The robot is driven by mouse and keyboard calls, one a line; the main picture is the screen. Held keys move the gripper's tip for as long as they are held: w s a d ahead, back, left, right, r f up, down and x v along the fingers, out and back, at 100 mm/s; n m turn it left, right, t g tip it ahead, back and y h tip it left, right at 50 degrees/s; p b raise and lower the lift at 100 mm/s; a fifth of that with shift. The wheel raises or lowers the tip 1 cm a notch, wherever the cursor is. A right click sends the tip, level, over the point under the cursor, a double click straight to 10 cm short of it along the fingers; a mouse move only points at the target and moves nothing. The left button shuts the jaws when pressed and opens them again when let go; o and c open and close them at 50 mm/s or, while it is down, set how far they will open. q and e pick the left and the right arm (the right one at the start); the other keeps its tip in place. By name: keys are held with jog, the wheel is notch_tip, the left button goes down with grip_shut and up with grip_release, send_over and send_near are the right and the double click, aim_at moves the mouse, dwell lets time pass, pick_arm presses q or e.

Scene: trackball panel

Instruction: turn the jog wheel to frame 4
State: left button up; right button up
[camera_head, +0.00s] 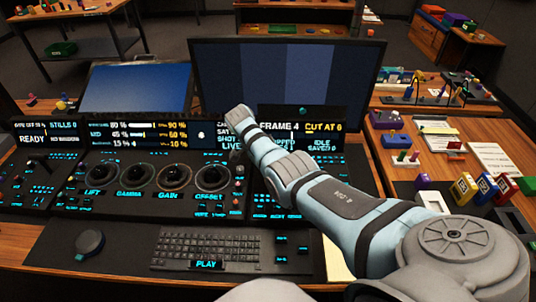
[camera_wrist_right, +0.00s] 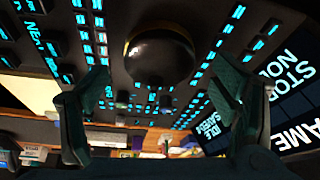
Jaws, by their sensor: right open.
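The frame display (camera_head: 300,127) in the head view reads "FRAME 4", with "CUT AT 6" in yellow beside it. In the right wrist view, a dark, glossy round wheel (camera_wrist_right: 160,54) stands on the panel; it appears to be the jog wheel. My right gripper (camera_wrist_right: 162,85) is open, with one finger on each side of the picture below the wheel. The fingers look apart from it, but the exact gap cannot be told. In the head view my right arm hides the wheel and the gripper. My left gripper is not in view.
Four trackballs, including the one at LIFT (camera_head: 97,175), line the panel left of my arm. A keyboard (camera_head: 205,248) and a dark puck (camera_head: 88,243) lie in front. Lit buttons surround the wheel. Coloured boxes (camera_head: 463,188) stand on the right-hand table.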

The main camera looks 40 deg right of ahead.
jog(key=v, duration=1)
